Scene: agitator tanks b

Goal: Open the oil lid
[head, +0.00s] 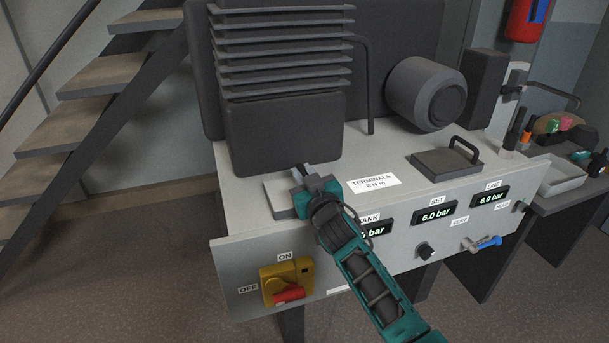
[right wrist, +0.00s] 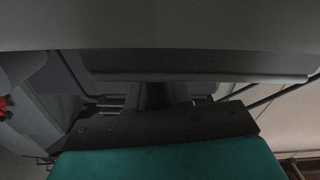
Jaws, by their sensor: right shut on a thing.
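My right gripper (head: 306,176) reaches over the front left of the machine top, beside the dark finned block. It is shut on a handle-like part of a light grey lid (head: 280,200), and the gripper hides most of that part. The lid lies on the machine top, and I cannot read any oil marking on it. In the right wrist view, a grey edge or bar (right wrist: 200,76) crosses in front of the gripper, and the grip itself is dark and unclear. A second lid (head: 440,165), dark grey with a black handle, lies flat farther right. My left gripper is not in view.
A white "TERMINALS 8 N m" label (head: 374,184) lies between the lids. The finned block (head: 285,120) stands close behind my gripper. The front panel has pressure displays (head: 435,214), a yellow-red switch (head: 287,283) and a blue valve handle (head: 488,243). Stairs rise at left.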

